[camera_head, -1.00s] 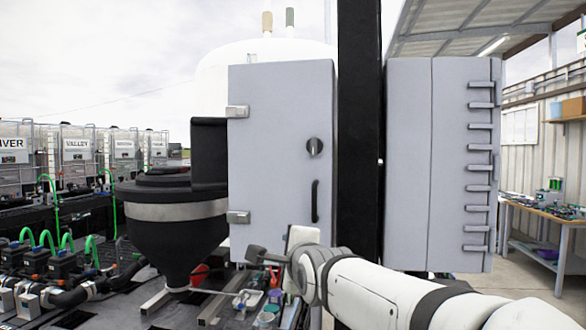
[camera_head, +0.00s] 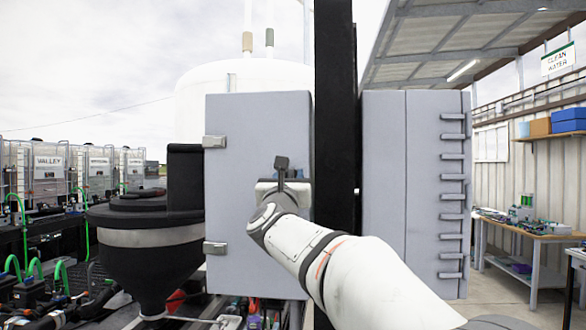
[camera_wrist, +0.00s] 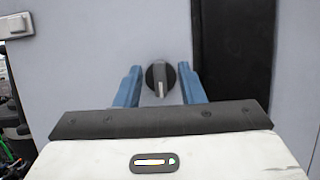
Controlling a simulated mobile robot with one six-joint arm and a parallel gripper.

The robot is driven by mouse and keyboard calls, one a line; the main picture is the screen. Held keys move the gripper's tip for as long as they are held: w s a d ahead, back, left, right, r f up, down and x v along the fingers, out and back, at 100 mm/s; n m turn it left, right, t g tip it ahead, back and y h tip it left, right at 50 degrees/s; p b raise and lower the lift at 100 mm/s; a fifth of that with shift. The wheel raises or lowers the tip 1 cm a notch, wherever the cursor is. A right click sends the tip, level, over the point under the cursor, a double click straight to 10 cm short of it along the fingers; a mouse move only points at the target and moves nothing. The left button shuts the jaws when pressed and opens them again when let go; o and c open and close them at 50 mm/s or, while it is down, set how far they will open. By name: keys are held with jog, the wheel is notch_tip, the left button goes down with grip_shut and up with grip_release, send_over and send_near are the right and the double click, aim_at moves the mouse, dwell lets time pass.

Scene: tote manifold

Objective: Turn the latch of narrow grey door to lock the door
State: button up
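The narrow grey door (camera_head: 232,170) is the front of a grey cabinet and looks closed, with two hinges on its left edge. Its latch (camera_wrist: 160,77) is a round dark knob with a grey grip bar, standing about vertical in the wrist view. My gripper (camera_wrist: 160,68) is open, with one blue finger to the left and one to the right of the latch, and a gap shows on both sides.
A black post (camera_head: 336,60) stands right of the door, with another grey cabinet (camera_head: 385,180) beyond it. A black hopper (camera_head: 150,240) stands close on the left. A workbench (camera_head: 535,232) is at the far right. Small items lie below the door.

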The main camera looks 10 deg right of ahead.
jog(key=shift+w+d+r, duration=0.2)
jog(key=shift+w+r, duration=0.05)
jog(key=shift+w, duration=0.4)
